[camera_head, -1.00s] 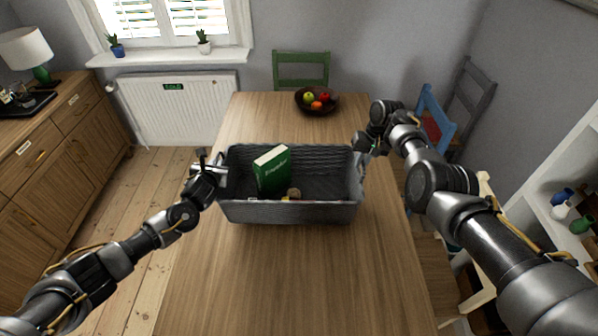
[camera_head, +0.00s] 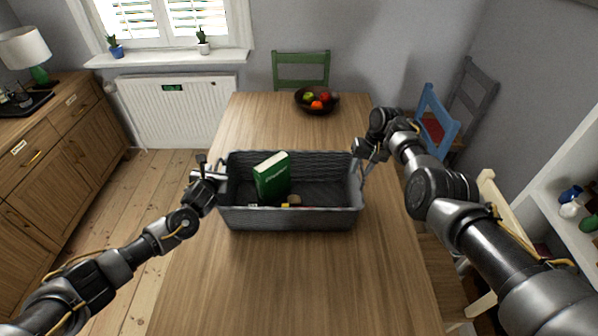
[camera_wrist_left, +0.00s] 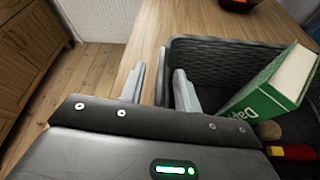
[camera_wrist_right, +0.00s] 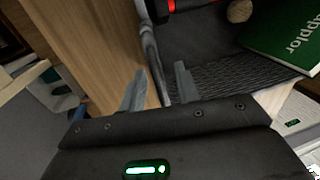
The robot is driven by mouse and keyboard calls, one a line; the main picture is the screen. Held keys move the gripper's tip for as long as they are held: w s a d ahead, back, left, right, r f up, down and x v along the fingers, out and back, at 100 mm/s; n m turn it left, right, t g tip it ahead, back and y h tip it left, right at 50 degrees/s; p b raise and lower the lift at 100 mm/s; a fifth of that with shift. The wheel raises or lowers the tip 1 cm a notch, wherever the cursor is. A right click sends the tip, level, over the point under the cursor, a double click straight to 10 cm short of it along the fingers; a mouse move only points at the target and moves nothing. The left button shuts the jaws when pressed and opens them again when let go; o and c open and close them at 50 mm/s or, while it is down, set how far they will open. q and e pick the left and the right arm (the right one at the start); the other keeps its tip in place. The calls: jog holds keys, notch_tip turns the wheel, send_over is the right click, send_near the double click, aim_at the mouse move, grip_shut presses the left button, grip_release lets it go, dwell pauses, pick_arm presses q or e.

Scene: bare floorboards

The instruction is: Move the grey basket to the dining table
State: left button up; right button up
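The grey basket (camera_head: 290,218) stands on the wooden dining table (camera_head: 290,285), as far as I can tell resting on it. Inside are a green book (camera_head: 271,178), a small brown round thing (camera_head: 294,200) and a red and yellow item, partly hidden by the near wall. My left gripper (camera_wrist_left: 160,72) is open at the basket's left end; its fingers stand on either side of the rim with gaps showing. My right gripper (camera_wrist_right: 160,72) is open at the right end, its fingers also apart around the rim.
A bowl of fruit (camera_head: 317,100) stands at the table's far end, before a green chair (camera_head: 301,70). A blue chair (camera_head: 440,118) and a cream chair (camera_head: 487,215) stand on the right. A wooden cabinet (camera_head: 60,170) is on the left. The near table top is clear.

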pick_arm(q)
jog(key=shift+s, duration=0.15)
jog(key=shift+s+r, duration=0.15)
jog(key=shift+s, duration=0.2)
jog(key=v, duration=1.1)
jog(key=shift+r, duration=0.1)
pick_arm(e)
notch_tip(320, 180, up, 12)
jog(key=d, duration=0.2)
jog(key=shift+d, duration=0.2)
jog(key=shift+f, duration=0.1)
